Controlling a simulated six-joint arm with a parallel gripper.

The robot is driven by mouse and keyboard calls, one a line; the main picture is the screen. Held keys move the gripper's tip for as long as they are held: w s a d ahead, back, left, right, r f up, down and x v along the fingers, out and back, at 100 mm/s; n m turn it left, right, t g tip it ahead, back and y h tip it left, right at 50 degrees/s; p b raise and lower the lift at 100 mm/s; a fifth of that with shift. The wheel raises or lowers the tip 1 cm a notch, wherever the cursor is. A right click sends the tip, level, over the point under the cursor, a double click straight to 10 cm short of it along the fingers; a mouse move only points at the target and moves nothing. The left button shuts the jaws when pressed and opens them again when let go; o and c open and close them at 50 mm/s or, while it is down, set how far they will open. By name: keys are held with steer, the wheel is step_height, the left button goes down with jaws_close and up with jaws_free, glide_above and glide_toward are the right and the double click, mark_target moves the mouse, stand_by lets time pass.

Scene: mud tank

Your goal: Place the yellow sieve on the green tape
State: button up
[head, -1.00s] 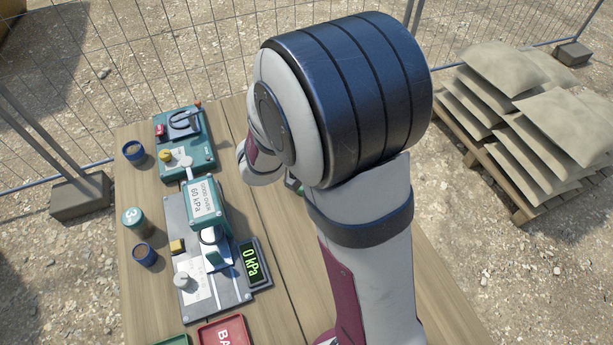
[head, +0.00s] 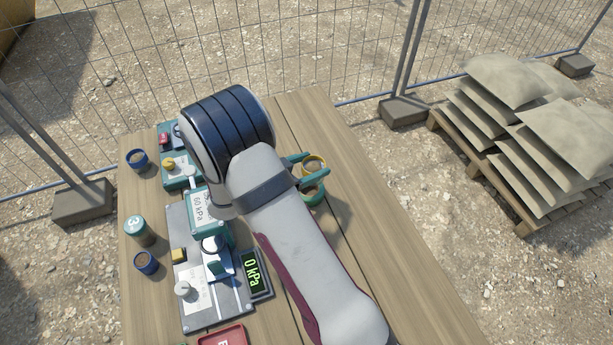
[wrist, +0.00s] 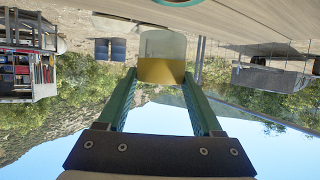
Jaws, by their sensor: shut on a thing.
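The yellow sieve (head: 313,161) is in my gripper (head: 308,168), right of my arm in the head view. The sieve also shows in the wrist view (wrist: 162,70), between the two green fingers, with a yellow band and a pale grey part. My gripper is shut on it and holds it off the table. The green tape (head: 313,194), a ring, shows just below the sieve in the head view, partly covered by a finger and my arm. A green rim at the top edge of the wrist view seems to be the tape (wrist: 178,3), apart from the sieve.
Left of my arm stand a test device with a gauge block (head: 201,208), a display (head: 254,272), blue cups (head: 137,158) and a green-lidded jar (head: 137,228). A red tray (head: 222,337) lies at the front. The wooden table (head: 375,215) is clear at the right.

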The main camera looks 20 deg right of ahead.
steer(key=shift+w+a+f, duration=0.1)
steer(key=shift+a+f, duration=0.05)
steer(key=shift+f, duration=0.6)
steer(key=shift+w+a+f, duration=0.1)
steer(key=shift+f, duration=0.7)
steer(key=shift+w+a+f, duration=0.1)
steer(key=shift+a+f, duration=0.05)
steer(key=shift+f, duration=0.6)
steer(key=o, duration=1.4)
steer(key=shift+f, duration=0.1)
